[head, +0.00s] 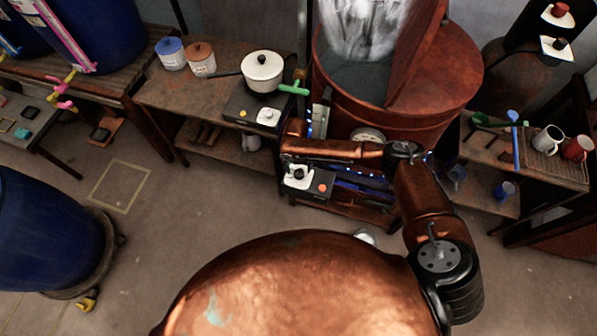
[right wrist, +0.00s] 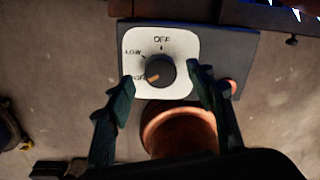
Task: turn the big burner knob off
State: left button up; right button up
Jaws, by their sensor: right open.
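The big burner knob (right wrist: 160,71) is dark and round on a white dial plate (right wrist: 180,46) marked OFF at the top and LOW at the upper left. Its orange pointer mark faces the lower left, toward a label partly hidden by a finger. In the head view the knob (head: 298,174) sits on the low dark panel under the vat. My right gripper (right wrist: 160,75) is open, with one dark green finger on either side of the knob. I cannot tell whether the fingers touch it. My left gripper is not in view.
A red button (head: 321,187) is beside the dial. The copper vat (head: 440,80) stands above, behind my right arm. At left, a white pot (head: 263,70) is on a small burner with its own white dial (head: 268,117). Mugs (head: 548,139) stand on the right bench.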

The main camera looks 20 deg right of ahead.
aim_at(299, 172)
jog(key=shift+f, duration=1.7)
jog(key=c, duration=1.2)
jog(key=shift+o, duration=0.2)
